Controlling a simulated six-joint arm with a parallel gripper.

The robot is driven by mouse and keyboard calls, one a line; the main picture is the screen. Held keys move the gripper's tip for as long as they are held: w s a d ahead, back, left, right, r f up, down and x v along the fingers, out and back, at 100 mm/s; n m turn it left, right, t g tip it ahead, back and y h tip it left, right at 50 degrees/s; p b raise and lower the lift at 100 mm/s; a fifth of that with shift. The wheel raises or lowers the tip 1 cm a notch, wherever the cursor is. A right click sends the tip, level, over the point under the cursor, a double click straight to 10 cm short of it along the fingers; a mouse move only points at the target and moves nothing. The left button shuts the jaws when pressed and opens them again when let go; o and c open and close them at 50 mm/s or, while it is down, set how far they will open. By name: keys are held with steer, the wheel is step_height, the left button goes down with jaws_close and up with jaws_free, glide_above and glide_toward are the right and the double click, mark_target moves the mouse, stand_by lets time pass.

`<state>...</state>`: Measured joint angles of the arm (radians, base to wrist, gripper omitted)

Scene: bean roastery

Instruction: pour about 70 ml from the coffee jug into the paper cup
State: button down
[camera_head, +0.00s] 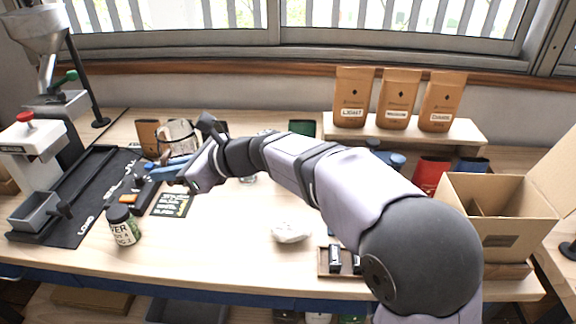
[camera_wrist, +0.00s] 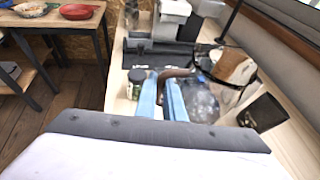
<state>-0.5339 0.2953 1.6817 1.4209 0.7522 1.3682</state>
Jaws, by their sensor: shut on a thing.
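Whether the jug touches the bench is unclear.
A dark jar (camera_head: 122,225) stands at front left, near the black mat (camera_head: 72,222) and grinder (camera_head: 42,40). A dark container (camera_wrist: 262,113) is right of the jug in the wrist view. A crumpled white cloth (camera_head: 291,231) lies mid-bench. An open carton (camera_head: 490,215) is at right.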

steer(key=w+d+f+m+t+h, duration=0.3)
steer(key=w+d+m+t, duration=0.3)
steer(key=w, duration=0.3)
steer(key=shift+d+f+m+t+h, duration=0.3)
steer(key=shift+d+f+t, duration=0.1)
steer(key=shift+d+f, duration=0.4)
steer(key=shift+w+r+p, duration=0.1)
steer(key=shift+r+p, duration=0.15)
steer(key=shift+p, duration=0.1)
steer(key=w+d+r+m+t+y+p, duration=0.1)
steer(key=w+d+r+m+y+p, duration=0.3)
steer(key=d+m+p, duration=0.4)
steer(key=r+m+y+p, duration=0.1)
steer(key=m+y+p, duration=0.1)
steer(key=shift+d+m+t, duration=0.25)
steer(key=shift+m+t, duration=0.05)
stand_by(0.4)
steer(key=shift+w+d+f+m, duration=0.15)
steer(key=shift+m, duration=0.15)
